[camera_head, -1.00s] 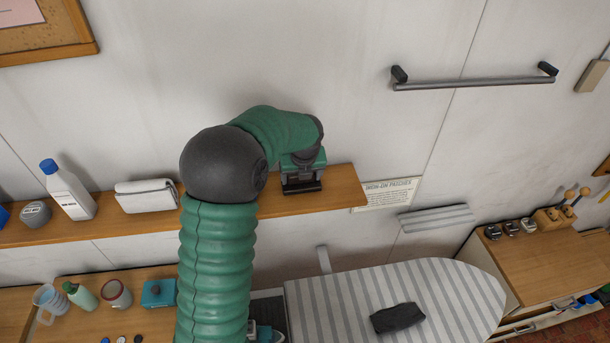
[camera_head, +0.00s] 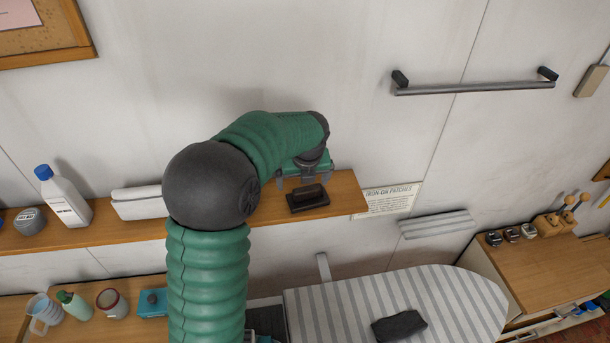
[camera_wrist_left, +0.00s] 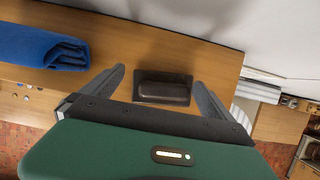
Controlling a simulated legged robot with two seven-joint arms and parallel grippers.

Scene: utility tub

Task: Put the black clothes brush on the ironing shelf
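The black clothes brush (camera_head: 307,198) lies on the wooden wall shelf (camera_head: 345,197), near its right end. It also shows in the left wrist view (camera_wrist_left: 163,88), resting on the wood. My left gripper (camera_head: 303,178) is just behind the brush in the head view, over the shelf. In the left wrist view its two fingers are spread wide, one to each side of the brush, with a gap to it on both sides. Nothing is held. My right gripper is in neither view.
A white bottle (camera_head: 65,197), a grey round pot (camera_head: 30,221) and a folded white cloth (camera_head: 140,203) stand left on the shelf. A folded blue cloth (camera_wrist_left: 43,46) shows in the wrist view. The striped ironing board (camera_head: 345,305) lies below, carrying a dark cloth (camera_head: 399,326).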

